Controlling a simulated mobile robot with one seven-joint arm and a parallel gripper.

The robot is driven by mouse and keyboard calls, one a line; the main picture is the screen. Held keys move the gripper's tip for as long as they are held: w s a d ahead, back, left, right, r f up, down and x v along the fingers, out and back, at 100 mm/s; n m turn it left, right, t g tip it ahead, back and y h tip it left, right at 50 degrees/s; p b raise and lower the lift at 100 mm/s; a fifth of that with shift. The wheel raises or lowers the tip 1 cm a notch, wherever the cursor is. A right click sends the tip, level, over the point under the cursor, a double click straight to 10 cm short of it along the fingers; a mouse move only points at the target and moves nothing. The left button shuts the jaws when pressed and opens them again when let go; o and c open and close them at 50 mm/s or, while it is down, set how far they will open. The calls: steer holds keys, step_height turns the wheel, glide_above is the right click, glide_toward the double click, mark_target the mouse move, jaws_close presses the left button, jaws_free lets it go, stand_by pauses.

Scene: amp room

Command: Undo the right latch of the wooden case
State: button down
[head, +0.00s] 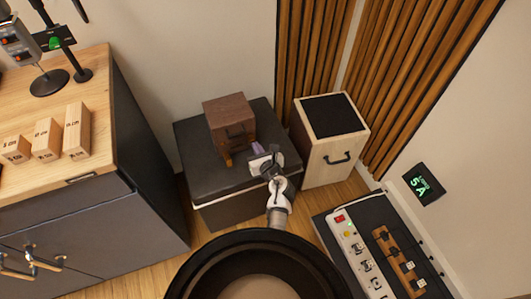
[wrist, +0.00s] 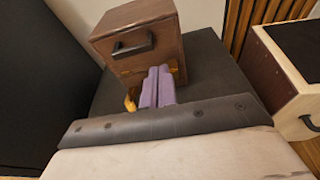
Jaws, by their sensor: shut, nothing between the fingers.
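The brown wooden case (head: 229,112) sits on a dark padded box, with a black handle on its front; it also shows in the wrist view (wrist: 145,38). A brass-coloured latch (wrist: 130,99) hangs at the lower left of its front and shows in the head view too (head: 227,159). My gripper (head: 254,146) is at the lower right of the case front. Its purple fingers (wrist: 158,82) are together with nothing between them. They cover the right latch area, so I cannot tell that latch's state or whether they touch it.
The dark padded box (head: 188,143) has bare top around the case. A pale wooden box with a black top (head: 332,142) stands close on the right. A wood-topped cabinet (head: 95,125) is on the left. A power strip (head: 358,250) lies at lower right.

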steer(key=w+f+b, duration=0.3)
steer(key=w+f, duration=0.1)
steer(key=w, duration=0.2)
steer(key=shift+a+f+g+b, duration=0.15)
steer(key=shift+a+g+b, duration=0.15)
steer(key=shift+a+b, duration=0.15)
steer(key=shift+w, duration=0.15)
stand_by(0.3)
